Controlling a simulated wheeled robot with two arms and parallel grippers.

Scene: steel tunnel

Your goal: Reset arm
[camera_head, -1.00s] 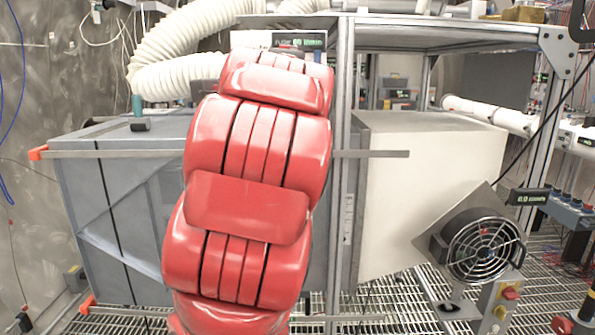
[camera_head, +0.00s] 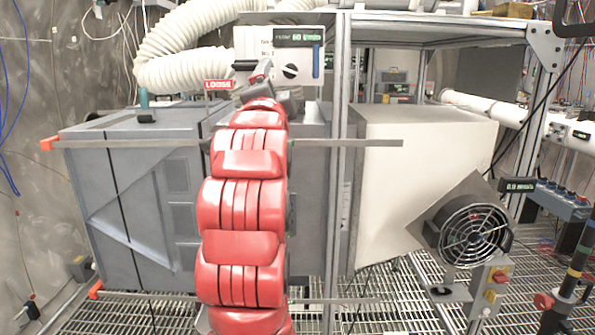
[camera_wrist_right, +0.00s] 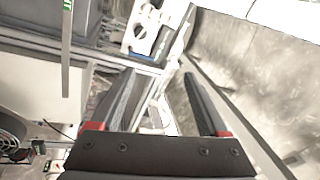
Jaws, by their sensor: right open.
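My right arm rises in red segments through the middle of the head view. My right gripper (camera_head: 262,82) is at its top, in front of a white control panel (camera_head: 306,66) with a black knob and a green display. In the right wrist view the same gripper (camera_wrist_right: 160,82) shows two dark fingers spread apart, with nothing between them. Part of the grey cabinet (camera_head: 140,205) is hidden behind the arm. My left gripper is not in view.
A red "LOOSE" label (camera_head: 218,84) is left of the gripper. A metal bar (camera_head: 360,143) crosses the cabinet front. A white box (camera_head: 425,150) and a round fan (camera_head: 474,237) stand right. A ribbed white hose (camera_head: 180,70) is upper left.

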